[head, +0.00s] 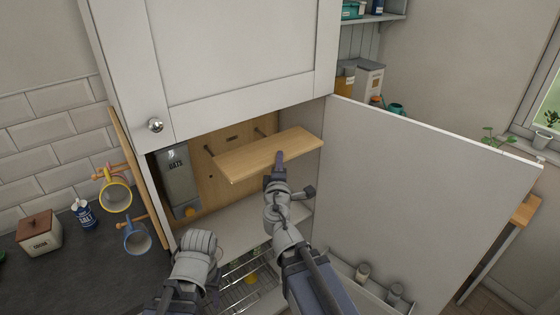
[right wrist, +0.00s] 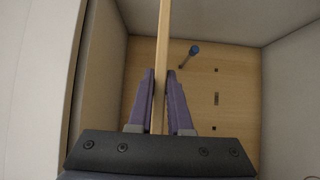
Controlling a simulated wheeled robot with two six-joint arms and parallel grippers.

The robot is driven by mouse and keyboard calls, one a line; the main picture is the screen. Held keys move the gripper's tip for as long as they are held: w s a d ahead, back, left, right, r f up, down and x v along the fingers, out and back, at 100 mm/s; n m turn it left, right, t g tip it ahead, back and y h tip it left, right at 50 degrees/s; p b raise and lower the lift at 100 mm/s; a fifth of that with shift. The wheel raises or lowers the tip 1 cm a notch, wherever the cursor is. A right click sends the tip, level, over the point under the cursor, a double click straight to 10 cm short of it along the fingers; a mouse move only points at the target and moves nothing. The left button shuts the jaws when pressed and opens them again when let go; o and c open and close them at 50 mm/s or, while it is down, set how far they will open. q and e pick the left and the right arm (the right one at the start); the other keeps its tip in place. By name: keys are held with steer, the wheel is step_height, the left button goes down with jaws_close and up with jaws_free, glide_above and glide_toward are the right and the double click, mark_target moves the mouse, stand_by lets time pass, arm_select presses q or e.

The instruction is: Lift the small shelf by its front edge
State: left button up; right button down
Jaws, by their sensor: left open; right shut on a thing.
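The small shelf (head: 255,158) is a light wooden board inside the open wall cabinet, in front of its wooden back panel (head: 232,138). My right gripper (head: 280,157) is shut on the middle of its front edge. In the right wrist view the shelf (right wrist: 164,40) shows edge-on between the two fingers of my right gripper (right wrist: 160,80). A dark peg (head: 208,150) and a second peg (head: 259,132) stick out of the back panel near the shelf's back edge; whether the shelf touches them is hidden. My left gripper (head: 198,243) is low at the left, away from the shelf, its fingers hard to see.
An oats tin (head: 176,175) stands left of the shelf inside the cabinet. The open door (head: 420,180) fills the right side. A closed door (head: 235,50) is above. Mugs (head: 116,194) hang at the left, and a wire rack (head: 250,270) lies below.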

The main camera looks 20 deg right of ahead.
steer(key=shift+s+r+p, duration=0.15)
steer(key=shift+r+p, duration=0.15)
steer(key=shift+p, duration=0.1)
steer(key=shift+s+d+r+p, duration=0.1)
steer(key=shift+r+p, duration=0.55)
arm_select(q)
steer(key=shift+s+d+r, duration=0.1)
steer(key=shift+s+r, duration=0.05)
steer(key=shift+r, duration=0.35)
steer(key=shift+s+d+r, duration=0.1)
steer(key=shift+r, duration=0.4)
